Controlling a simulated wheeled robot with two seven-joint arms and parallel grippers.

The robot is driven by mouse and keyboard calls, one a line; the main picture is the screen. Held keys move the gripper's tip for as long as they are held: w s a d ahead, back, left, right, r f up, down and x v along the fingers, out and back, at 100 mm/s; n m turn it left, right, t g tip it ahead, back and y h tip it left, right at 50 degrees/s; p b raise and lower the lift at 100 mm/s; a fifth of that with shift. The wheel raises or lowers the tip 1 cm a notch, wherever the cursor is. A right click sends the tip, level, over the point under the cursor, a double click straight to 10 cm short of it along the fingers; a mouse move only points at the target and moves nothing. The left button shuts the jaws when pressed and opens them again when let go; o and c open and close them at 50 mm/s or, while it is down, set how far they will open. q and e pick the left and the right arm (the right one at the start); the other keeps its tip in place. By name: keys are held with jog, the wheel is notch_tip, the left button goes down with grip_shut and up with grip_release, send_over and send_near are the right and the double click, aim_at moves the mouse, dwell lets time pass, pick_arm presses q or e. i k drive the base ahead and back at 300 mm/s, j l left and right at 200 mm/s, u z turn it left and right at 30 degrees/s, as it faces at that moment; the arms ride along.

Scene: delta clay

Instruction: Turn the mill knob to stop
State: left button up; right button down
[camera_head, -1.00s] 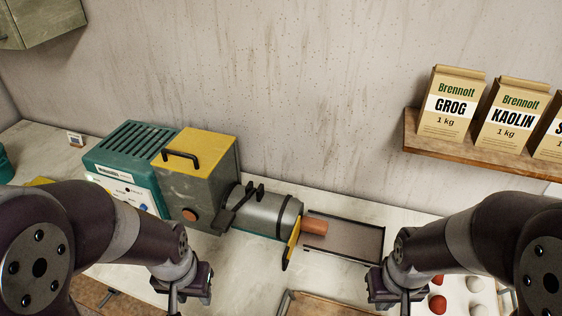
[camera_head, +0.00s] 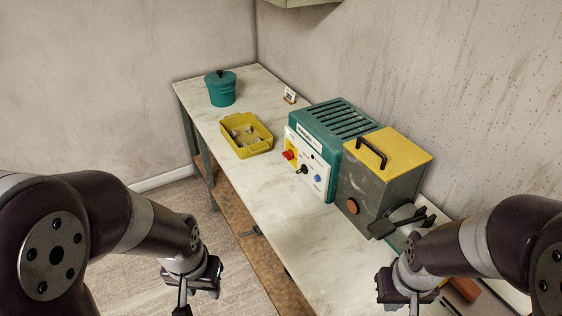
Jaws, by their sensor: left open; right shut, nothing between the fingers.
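The mill (camera_head: 340,120) stands on the worktop, with a teal ribbed housing and a grey hopper box under a yellow lid. Its white front panel (camera_head: 322,170) carries a black knob (camera_head: 303,170), a red knob (camera_head: 290,155) on a yellow plate and a blue button (camera_head: 317,178). The knob's marked position is too small to read. My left gripper (camera_head: 192,298) is open, in front of the table and well apart from the panel. My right gripper (camera_head: 412,300) is shut and empty, below and right of the panel, in front of the barrel end.
A yellow tray (camera_head: 268,148) with several pale pieces and a teal lidded pot (camera_head: 221,88) stand left of the mill. A small card or gauge (camera_head: 290,95) is near the wall. The worktop (camera_head: 262,193) before the panel is clear. A wooden lower shelf (camera_head: 235,222) lies beneath.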

aim_at(304, 170)
jog(key=z, duration=0.4)
jog(key=i+j+z, duration=0.2)
jog(key=j+z, duration=0.15)
jog(key=i+j+z, duration=0.1)
jog(key=j+z, duration=0.2)
jog(key=i+j+z, duration=0.1)
jog(key=j+z, duration=0.25)
jog(key=j, duration=0.15)
jog(key=j+z, duration=0.5)
jog(key=j, duration=2.65)
